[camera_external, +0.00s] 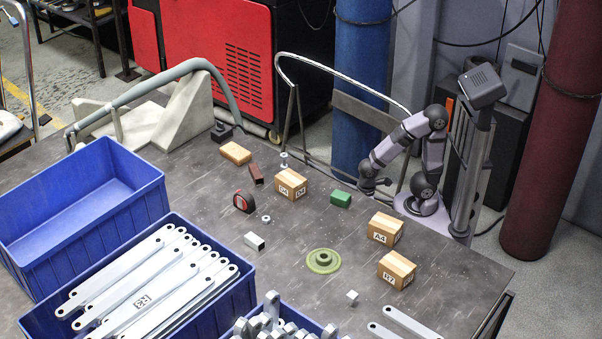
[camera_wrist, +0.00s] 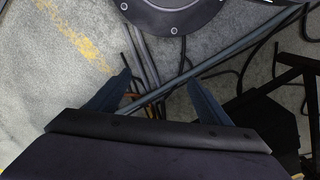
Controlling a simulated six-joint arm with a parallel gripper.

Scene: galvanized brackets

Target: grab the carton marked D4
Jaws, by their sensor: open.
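A tan carton (camera_external: 291,184) with small white labels stands in the middle of the table in the external view; a label seems to read D4, though the print is small. Two other cartons stand further right: one marked A4 (camera_external: 385,228) and one apparently marked R7 (camera_external: 396,270). My gripper (camera_external: 374,186) is right of the D4 carton and well apart from it, near the table's back edge. In the wrist view my gripper (camera_wrist: 158,82) has its two fingers spread with nothing between them; no carton shows there.
A green block (camera_external: 341,199) lies between the D4 carton and my gripper. Near the carton are a brown block (camera_external: 256,174), a tape measure (camera_external: 243,201) and a bolt (camera_external: 284,160). Blue bins (camera_external: 90,215) fill the left. The wrist view shows floor and cables (camera_wrist: 150,75).

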